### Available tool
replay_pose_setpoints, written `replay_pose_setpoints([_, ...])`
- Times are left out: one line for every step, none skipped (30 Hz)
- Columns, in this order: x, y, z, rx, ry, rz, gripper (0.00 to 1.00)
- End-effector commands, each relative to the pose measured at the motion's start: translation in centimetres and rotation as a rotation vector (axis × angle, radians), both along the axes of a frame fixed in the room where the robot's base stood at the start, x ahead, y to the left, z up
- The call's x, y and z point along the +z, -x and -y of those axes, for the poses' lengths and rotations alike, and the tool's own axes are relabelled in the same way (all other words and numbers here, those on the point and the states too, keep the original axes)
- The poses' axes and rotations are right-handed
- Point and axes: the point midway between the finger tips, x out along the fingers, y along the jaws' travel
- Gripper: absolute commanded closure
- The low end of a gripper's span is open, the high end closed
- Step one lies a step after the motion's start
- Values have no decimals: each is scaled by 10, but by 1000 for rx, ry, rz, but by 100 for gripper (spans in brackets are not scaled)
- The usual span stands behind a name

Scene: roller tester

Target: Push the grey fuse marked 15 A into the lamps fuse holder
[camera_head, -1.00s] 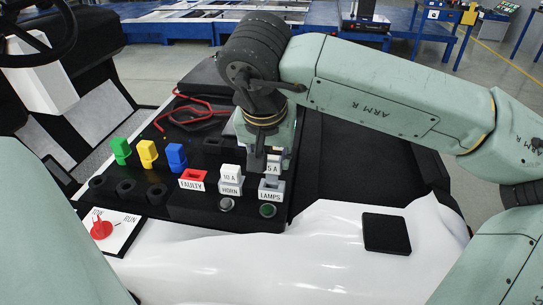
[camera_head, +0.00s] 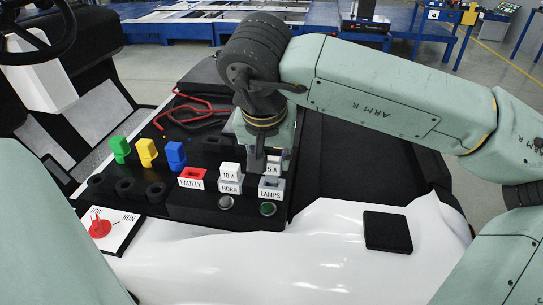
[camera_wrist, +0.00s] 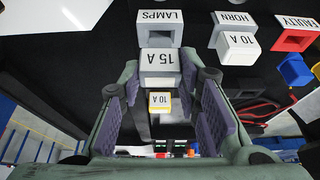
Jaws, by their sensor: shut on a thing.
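The grey fuse marked 15 A (camera_wrist: 160,69) is between the fingers of my gripper (camera_wrist: 162,88), which is shut on it. In the head view only part of the fuse (camera_head: 273,169) shows, just behind the lamps holder, with its label partly covered by my gripper (camera_head: 262,163). The grey lamps fuse holder (camera_head: 270,194) stands at the right front of the black panel. Its dark opening shows in front of the fuse, so the fuse is apart from it. In the wrist view the holder (camera_wrist: 160,17) is just above the fuse, roughly in line with it.
The horn holder (camera_head: 230,187) with a white 10 A fuse (camera_head: 230,170) stands close left of the lamps holder. The red faulty holder (camera_head: 191,182) is farther left. A green button (camera_head: 267,209) lies in front.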

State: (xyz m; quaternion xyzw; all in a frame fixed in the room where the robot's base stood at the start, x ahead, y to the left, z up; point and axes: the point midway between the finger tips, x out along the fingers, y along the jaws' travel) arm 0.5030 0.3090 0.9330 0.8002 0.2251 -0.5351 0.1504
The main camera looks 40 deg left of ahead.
Motion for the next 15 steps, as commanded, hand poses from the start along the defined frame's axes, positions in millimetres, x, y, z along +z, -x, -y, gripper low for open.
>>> replay_pose_setpoints([-3, 0, 0, 0, 0, 0, 100])
replay_pose_setpoints([-4, 0, 0, 0, 0, 0, 100])
replay_pose_setpoints([-5, 0, 0, 0, 0, 0, 100])
replay_pose_setpoints([-6, 0, 0, 0, -1, 1, 100])
replay_pose_setpoints([-7, 0, 0, 0, -1, 1, 100])
replay_pose_setpoints([-8, 0, 0, 0, -1, 1, 100])
replay_pose_setpoints([-9, 0, 0, 0, -1, 1, 100])
replay_pose_setpoints([-10, 0, 0, 0, -1, 1, 100])
replay_pose_setpoints([-11, 0, 0, 0, -1, 1, 100])
replay_pose_setpoints([-12, 0, 0, 0, -1, 1, 100])
replay_pose_setpoints([-13, 0, 0, 0, -1, 1, 100])
replay_pose_setpoints([-14, 0, 0, 0, -1, 1, 100])
replay_pose_setpoints([-15, 0, 0, 0, -1, 1, 100])
replay_pose_setpoints([-16, 0, 0, 0, -1, 1, 100])
replay_pose_setpoints([-17, 0, 0, 0, -1, 1, 100])
